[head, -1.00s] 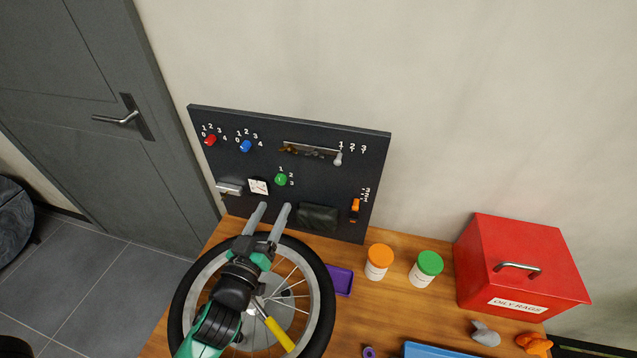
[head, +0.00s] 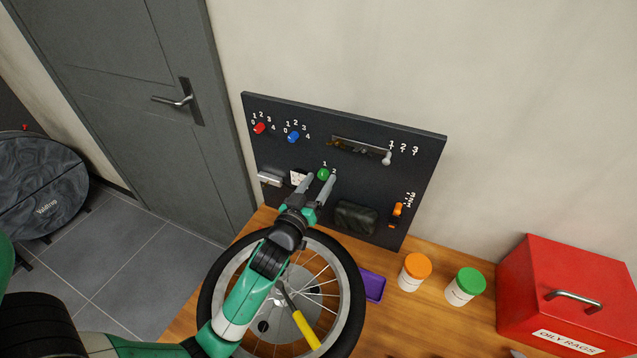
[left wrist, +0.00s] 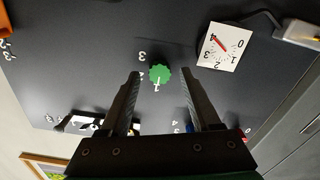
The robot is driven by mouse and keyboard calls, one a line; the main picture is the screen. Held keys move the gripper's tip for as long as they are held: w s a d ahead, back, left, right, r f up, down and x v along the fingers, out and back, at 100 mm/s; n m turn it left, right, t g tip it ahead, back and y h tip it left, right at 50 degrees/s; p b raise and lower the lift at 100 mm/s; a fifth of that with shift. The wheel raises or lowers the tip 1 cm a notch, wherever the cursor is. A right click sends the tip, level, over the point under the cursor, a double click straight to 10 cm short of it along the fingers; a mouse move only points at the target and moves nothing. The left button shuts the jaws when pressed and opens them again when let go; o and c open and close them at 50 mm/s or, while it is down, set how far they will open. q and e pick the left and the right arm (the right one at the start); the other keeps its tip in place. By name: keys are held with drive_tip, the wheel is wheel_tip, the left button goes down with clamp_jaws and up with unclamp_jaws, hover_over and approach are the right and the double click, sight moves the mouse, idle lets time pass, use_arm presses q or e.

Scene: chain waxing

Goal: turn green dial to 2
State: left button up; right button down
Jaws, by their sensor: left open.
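The green dial (head: 323,174) is on the black panel (head: 420,160), with the labels 1 and 2 showing beside it in the head view; the left gripper hides part of the area below it. My left gripper (head: 320,184) is open, with its two fingers pointing at the panel around the dial's position. In the left wrist view, the green dial (left wrist: 159,74) shows between the tips of the open gripper (left wrist: 161,76), with a gap on both sides. Labels 1 and 3 show near it there. I cannot clearly tell where its pointer stands.
A red dial (head: 260,128), a blue dial (head: 293,137), a slider handle (head: 387,158) and an orange switch (head: 397,210) share the panel. A white gauge (left wrist: 220,47) is close to the green dial. A bicycle wheel (head: 353,300) lies under my left arm.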

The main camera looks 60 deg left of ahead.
use_arm(q)
drive_tip(key=shift+w+a, duration=0.1)
drive_tip(key=shift+w, duration=0.05)
clamp_jaws()
